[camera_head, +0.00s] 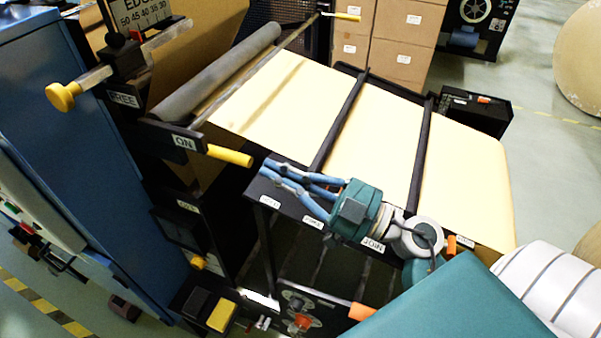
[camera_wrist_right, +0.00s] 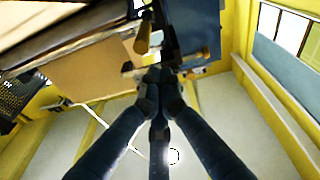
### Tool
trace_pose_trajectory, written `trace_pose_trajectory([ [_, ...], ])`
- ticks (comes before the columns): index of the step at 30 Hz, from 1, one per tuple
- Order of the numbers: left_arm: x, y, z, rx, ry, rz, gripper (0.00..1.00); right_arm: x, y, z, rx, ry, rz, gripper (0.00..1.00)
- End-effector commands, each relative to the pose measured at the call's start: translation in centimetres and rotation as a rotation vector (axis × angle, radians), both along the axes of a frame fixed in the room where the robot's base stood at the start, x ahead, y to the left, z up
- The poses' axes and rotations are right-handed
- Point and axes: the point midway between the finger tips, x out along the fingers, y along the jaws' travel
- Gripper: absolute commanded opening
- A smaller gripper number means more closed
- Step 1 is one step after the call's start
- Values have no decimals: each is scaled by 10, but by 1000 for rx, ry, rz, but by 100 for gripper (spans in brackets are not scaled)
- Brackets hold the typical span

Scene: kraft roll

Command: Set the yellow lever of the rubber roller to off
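The rubber roller (camera_head: 215,75) is a long dark grey cylinder at the upper left of the head view. Its yellow lever (camera_head: 229,156) sticks out to the right from a black bracket beside an ON label (camera_head: 184,142). The lever also shows in the right wrist view (camera_wrist_right: 142,36), beyond the fingertips. My right gripper (camera_head: 267,171) has blue fingers drawn together at the tips, with nothing seen between them. It points left, just right of the lever's end and apparently apart from it. The right wrist view shows the same converged fingers (camera_wrist_right: 159,80). My left gripper is out of view.
Pale paper web (camera_head: 380,125) runs right from the roller, crossed by dark bars. A yellow knob (camera_head: 62,96) stands by a FREE label at left. A black labelled rail (camera_head: 290,198) lies under my right gripper. A blue cabinet (camera_head: 75,130) is at left.

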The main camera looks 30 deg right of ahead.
Motion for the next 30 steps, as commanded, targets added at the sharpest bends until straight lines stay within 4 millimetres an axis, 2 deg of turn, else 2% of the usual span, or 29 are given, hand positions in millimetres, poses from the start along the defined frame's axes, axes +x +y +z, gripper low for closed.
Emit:
trace_pose_trajectory([
  [1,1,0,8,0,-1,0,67,10,6,7,5,-3,-1,0],
  [3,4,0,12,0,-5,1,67,20,14,9,4,-2,0,0],
  [4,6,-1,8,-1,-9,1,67,22,13,-3,6,5,-2,0],
  [6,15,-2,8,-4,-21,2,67,26,14,-14,6,5,-2,0],
  [11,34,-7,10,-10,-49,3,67,33,16,-29,2,5,0,0],
  [24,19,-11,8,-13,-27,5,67,36,16,-33,1,0,-3,0],
  [26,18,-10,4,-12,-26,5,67,36,16,-36,5,-5,-3,0],
  [30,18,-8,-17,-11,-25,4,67,37,17,-51,33,-41,0,0],
])
